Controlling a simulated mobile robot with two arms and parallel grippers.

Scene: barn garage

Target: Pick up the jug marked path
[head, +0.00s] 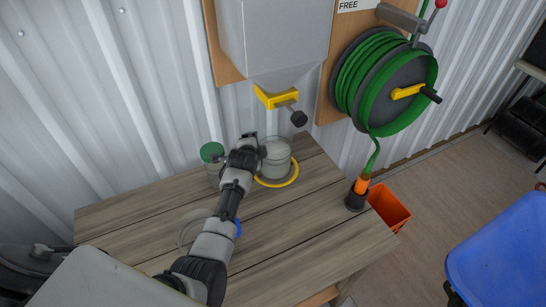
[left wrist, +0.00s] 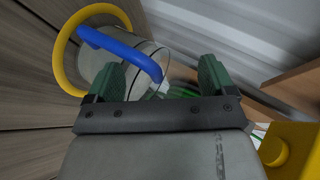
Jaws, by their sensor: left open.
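A clear jug (head: 277,155) stands on the wooden table by a yellow ring (head: 292,178). The left wrist view shows a clear jug (left wrist: 150,56) with a blue handle (left wrist: 122,46) and a yellow ring around its lower end. My left gripper (head: 252,143) is beside this jug, at its left in the head view. In the left wrist view my open left gripper (left wrist: 163,72) has green fingers on either side of the handle's near end; contact cannot be told. Another clear vessel (head: 190,229) stands nearer, partly behind my arm, with blue showing beside it. No marking is readable.
A green-lidded jar (head: 211,153) stands left of my gripper. A yellow bracket with a dark knob (head: 299,118) hangs above the jug. A green hose reel (head: 385,80), orange bucket (head: 390,207) and blue bin (head: 500,255) are to the right. The table's front right is clear.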

